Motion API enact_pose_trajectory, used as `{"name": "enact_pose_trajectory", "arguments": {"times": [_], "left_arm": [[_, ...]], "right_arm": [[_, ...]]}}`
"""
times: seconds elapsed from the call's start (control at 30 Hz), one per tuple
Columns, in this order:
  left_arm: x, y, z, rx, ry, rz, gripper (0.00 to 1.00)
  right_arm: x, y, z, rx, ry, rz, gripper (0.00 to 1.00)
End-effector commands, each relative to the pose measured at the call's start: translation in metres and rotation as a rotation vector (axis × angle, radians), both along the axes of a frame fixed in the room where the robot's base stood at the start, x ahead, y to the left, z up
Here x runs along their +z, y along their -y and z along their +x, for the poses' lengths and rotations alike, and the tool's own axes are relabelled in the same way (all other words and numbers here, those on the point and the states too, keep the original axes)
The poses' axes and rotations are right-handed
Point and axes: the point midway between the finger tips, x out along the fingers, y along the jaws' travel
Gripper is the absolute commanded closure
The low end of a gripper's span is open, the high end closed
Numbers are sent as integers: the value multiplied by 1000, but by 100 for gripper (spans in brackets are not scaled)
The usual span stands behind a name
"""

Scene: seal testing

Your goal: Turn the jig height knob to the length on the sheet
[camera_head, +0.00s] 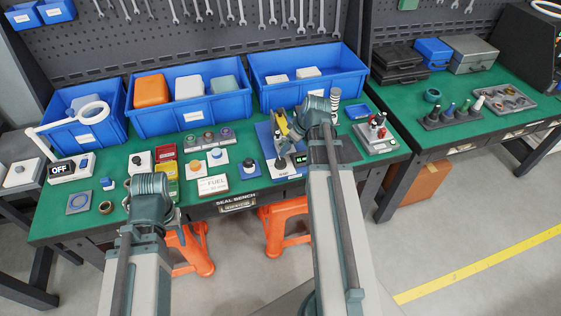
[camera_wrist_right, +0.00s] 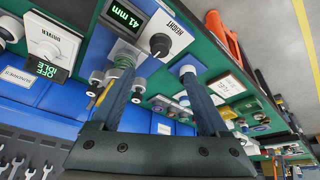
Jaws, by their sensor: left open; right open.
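The jig height knob (camera_wrist_right: 160,43) is a black round knob on a white plate marked HEIGHT in the right wrist view. Beside it, the green display (camera_wrist_right: 127,17) reads 41 mm; the jig (camera_head: 284,137) also shows in the head view. My right gripper (camera_wrist_right: 158,63) is open, with the knob seen between and beyond its fingertips, apparently not touching.
Blue bins (camera_head: 190,118) stand along the back of the green seal bench (camera_head: 60,222). Small blocks and knobs crowd the bench middle. Orange stools (camera_head: 283,222) stand below.

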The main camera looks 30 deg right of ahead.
Motion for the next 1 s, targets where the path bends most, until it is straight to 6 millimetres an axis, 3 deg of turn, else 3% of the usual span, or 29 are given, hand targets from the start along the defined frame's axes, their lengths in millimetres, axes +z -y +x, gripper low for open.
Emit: {"name": "enact_pose_trajectory", "arguments": {"times": [0.03, 0.6, 0.8, 1.0], "left_arm": [[-12, 0, 0, 0, 0, 0, 50], [-93, 0, 0, 0, 0, 0, 50], [-108, 0, 0, 0, 0, 0, 50], [-109, 0, 0, 0, 0, 0, 50]], "right_arm": [[-12, -1, 3, 1, 0, 0, 22], [-93, -9, 35, 1, 0, 0, 22], [-108, -11, 43, 0, -1, 0, 22], [-109, -12, 44, 0, -1, 0, 22]]}}
